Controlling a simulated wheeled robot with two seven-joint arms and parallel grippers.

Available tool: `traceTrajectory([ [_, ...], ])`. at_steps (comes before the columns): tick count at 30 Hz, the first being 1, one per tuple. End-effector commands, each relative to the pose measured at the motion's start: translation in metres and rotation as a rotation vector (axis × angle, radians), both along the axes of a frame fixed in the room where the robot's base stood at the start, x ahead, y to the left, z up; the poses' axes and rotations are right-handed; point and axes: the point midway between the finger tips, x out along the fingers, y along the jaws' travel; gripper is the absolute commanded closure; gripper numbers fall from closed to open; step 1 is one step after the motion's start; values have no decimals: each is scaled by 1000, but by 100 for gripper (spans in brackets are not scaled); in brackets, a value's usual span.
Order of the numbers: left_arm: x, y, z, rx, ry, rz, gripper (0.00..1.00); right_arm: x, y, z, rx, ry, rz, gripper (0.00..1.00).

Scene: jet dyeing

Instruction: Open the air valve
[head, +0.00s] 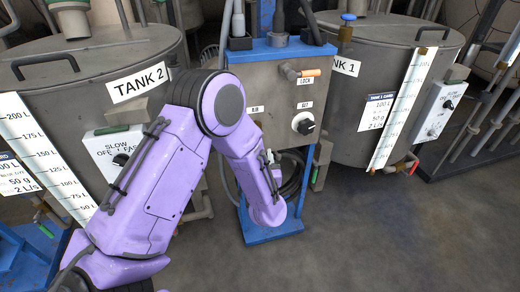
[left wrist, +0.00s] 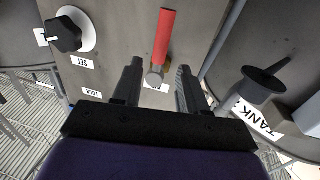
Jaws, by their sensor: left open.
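In the left wrist view, a valve with a straight red handle (left wrist: 164,36) and a round metal body (left wrist: 155,77) sits on the grey control box (left wrist: 120,20). A white label behind it is mostly hidden. My left gripper (left wrist: 158,68) is open and empty, with one finger on each side of the metal body. I cannot tell whether either finger touches it. In the head view my purple left arm covers the valve and the gripper; the grey box (head: 270,84) shows beside the arm. My right gripper is in neither view.
A black knob (head: 303,124) and an orange-handled lever (head: 308,73) are on the same box, right of my arm. The knob also shows in the wrist view (left wrist: 66,34). Tank 2 (head: 60,62) and tank 1 (head: 372,75) flank the box. Floor at right (head: 400,235) is clear.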

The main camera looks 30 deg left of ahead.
Motion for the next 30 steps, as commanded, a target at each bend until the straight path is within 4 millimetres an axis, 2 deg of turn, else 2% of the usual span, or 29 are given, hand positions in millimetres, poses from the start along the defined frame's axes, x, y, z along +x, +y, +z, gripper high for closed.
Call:
traceTrajectory([
  [3,21,18,-1,-3,-1,3,58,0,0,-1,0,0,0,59],
  [9,45,35,-1,-1,2,-1,58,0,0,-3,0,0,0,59],
  [19,50,39,-1,0,3,-5,58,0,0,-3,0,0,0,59],
  [23,50,38,-1,0,4,-5,100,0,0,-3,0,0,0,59],
  [30,50,38,-1,3,7,-5,100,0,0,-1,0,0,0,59],
])
